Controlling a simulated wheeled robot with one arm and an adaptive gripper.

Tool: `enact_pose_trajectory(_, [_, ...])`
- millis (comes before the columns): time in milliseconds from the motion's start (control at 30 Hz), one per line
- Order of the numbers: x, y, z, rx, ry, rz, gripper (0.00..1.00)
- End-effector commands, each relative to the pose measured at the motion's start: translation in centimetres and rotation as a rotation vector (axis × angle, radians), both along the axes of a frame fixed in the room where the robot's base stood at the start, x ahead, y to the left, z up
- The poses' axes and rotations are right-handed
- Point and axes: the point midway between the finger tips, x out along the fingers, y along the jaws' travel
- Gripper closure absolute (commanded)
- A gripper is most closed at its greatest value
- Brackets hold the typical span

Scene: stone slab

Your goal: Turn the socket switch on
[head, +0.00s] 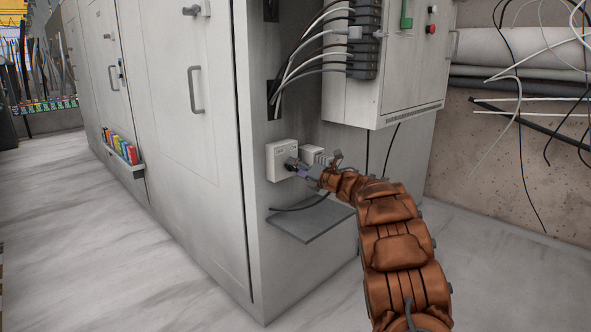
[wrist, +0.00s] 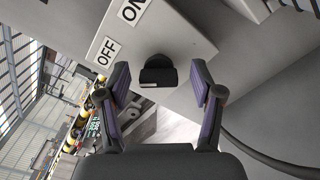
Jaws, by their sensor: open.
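The socket switch box (head: 279,163) is a light grey box on the side of the tall cabinet, above a small shelf. In the wrist view, the box face (wrist: 183,42) carries an OFF label (wrist: 109,51) and an ON label (wrist: 132,10). A black switch knob (wrist: 158,73) stands out from this face. My gripper (wrist: 160,70) is open, with one purple-padded finger on each side of the knob in the picture; contact cannot be told. In the head view, my gripper (head: 296,168) is right at the box front and hides part of it. Which label the knob points to is unclear.
A grey shelf (head: 312,218) with a dark cable juts out below the box. An electrical cabinet (head: 385,75) with green and red controls hangs above right. Several cables (head: 310,50) run above the box. Loose cables hang at the right wall. The floor in front is clear.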

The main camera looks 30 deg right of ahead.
Motion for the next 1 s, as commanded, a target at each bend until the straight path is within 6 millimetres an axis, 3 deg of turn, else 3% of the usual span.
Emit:
enact_pose_trajectory(200, [1.06,0.28,0.18,-0.001,-0.002,-0.001,0.34])
enact_pose_trajectory(533, [1.19,0.29,0.18,-0.001,-0.002,-0.002,0.34])
enact_pose_trajectory(1000, [1.16,0.27,0.15,-0.001,-0.002,-0.002,0.83])
